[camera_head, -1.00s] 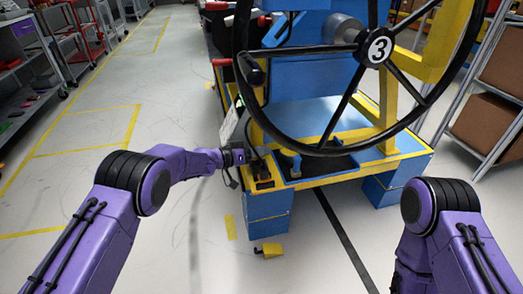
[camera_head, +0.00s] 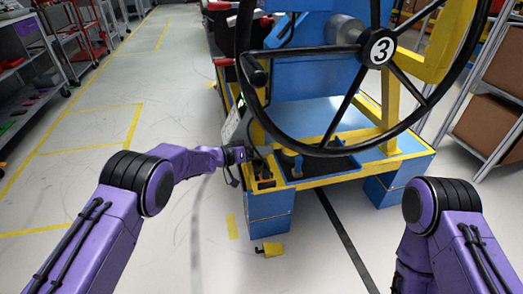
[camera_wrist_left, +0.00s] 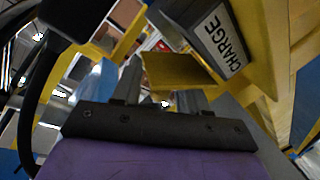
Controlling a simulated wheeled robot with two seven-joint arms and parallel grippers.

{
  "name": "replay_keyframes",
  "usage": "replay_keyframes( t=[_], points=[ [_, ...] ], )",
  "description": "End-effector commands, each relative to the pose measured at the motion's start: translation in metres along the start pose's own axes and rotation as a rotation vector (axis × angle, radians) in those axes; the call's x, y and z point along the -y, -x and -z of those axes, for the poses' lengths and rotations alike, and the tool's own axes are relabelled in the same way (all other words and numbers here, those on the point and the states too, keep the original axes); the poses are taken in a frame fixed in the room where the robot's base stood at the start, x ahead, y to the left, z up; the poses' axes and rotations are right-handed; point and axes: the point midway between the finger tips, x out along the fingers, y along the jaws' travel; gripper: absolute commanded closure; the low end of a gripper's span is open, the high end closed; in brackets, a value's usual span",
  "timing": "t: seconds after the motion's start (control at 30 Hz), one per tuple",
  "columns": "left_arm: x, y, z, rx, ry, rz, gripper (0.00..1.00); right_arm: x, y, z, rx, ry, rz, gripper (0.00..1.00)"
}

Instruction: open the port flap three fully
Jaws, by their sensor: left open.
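My left gripper (camera_head: 256,164) is at the front left corner of the blue and yellow dashboard module (camera_head: 315,178). In the left wrist view its jaws (camera_wrist_left: 160,82) are open. A yellow plate (camera_wrist_left: 180,73), which may be the port flap, stands just beyond and partly between the fingers; I cannot tell whether it touches them. A dark housing with a white CHARGE label (camera_wrist_left: 222,40) is right of the plate. In the head view the flap is too small to tell. My right arm shows at the lower right, but its gripper is out of view.
A large black steering wheel with a number 3 hub (camera_head: 379,47) overhangs the module. A small yellow piece (camera_head: 269,250) lies on the floor below. Shelves stand at the left, and a rack with cardboard boxes (camera_head: 489,108) at the right. The left floor is clear.

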Motion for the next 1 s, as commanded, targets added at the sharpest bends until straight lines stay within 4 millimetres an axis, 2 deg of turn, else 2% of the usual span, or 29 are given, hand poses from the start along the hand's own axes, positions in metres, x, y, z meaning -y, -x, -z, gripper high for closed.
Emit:
replay_keyframes(
  t=[0.13, 0.4, 0.5, 0.63, 0.9, 0.97, 1.0],
  points=[
    [-0.001, 0.016, 0.003, 0.001, 0.001, 0.002, 0.57, -0.001, 0.005, 0.002, 0.000, 0.000, 0.000, 0.57],
    [0.000, 0.080, 0.002, -0.001, 0.003, 0.003, 0.57, -0.001, 0.016, 0.007, 0.000, 0.000, 0.000, 0.57],
    [0.000, 0.096, 0.002, -0.001, 0.001, 0.002, 0.57, -0.002, 0.018, 0.007, 0.000, 0.000, 0.000, 0.57],
    [0.001, 0.105, 0.001, -0.001, 0.001, 0.001, 0.57, -0.002, 0.018, 0.007, 0.000, 0.000, 0.000, 0.57],
    [0.001, 0.106, 0.000, -0.001, 0.001, 0.002, 0.57, -0.002, 0.018, 0.007, 0.000, 0.000, 0.000, 0.57],
    [0.004, 0.107, -0.007, -0.014, 0.017, 0.017, 0.57, -0.002, 0.018, 0.007, 0.000, 0.000, 0.000, 0.57],
    [0.008, 0.110, -0.017, -0.035, 0.040, 0.043, 0.57, -0.002, 0.018, 0.007, 0.000, 0.000, 0.000, 0.57]
  ],
)
